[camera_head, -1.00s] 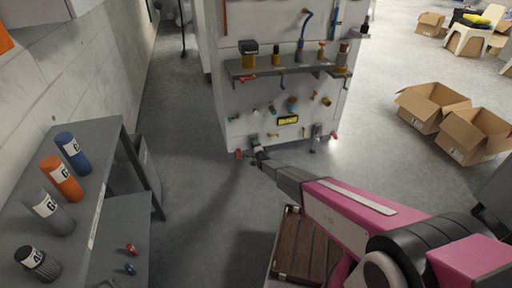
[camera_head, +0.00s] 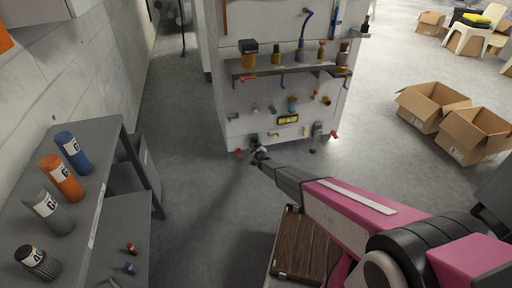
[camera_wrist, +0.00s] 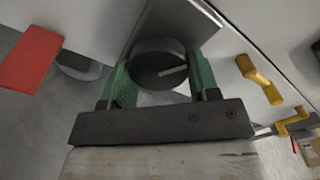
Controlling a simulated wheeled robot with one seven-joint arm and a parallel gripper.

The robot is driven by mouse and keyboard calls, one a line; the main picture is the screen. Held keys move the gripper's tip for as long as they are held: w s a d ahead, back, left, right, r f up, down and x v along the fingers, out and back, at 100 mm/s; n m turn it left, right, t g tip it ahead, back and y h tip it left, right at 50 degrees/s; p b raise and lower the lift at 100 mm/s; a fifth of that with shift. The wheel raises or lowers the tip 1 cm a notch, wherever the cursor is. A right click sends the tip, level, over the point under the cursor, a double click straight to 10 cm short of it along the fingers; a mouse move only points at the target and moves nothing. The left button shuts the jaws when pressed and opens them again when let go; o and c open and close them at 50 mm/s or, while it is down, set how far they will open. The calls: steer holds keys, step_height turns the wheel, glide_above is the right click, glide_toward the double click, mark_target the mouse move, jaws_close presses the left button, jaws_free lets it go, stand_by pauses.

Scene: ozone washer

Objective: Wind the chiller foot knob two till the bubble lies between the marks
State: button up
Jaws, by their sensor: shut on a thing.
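The chiller is a pale cabinet (camera_head: 235,100) in the upper middle of the head view. In the wrist view a dark round knob (camera_wrist: 155,58) with a pale line on its face sits between the green fingers of my gripper (camera_wrist: 160,75), which is shut on it. In the head view my gripper (camera_head: 261,154) is at the cabinet's lower left edge, close to the floor. A yellow level (camera_head: 288,119) is on the cabinet front above and to the right. Its bubble is too small to read. Which number the held knob bears cannot be read.
A red tab (camera_wrist: 32,60) and a yellow handle (camera_wrist: 259,79) flank the knob in the wrist view. Valves and a grey shelf (camera_head: 285,69) cover the cabinet front. A bench (camera_head: 105,180) with cylinders stands left. Open boxes (camera_head: 472,137) lie right.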

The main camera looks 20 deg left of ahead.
steer(key=m, duration=0.5)
steer(key=shift+s+a+f, duration=0.1)
steer(key=shift+f, duration=0.05)
steer(key=shift+m, duration=0.3)
stand_by(0.3)
steer(key=o, duration=0.9)
steer(key=v, duration=1)
steer(key=shift+s, duration=0.35)
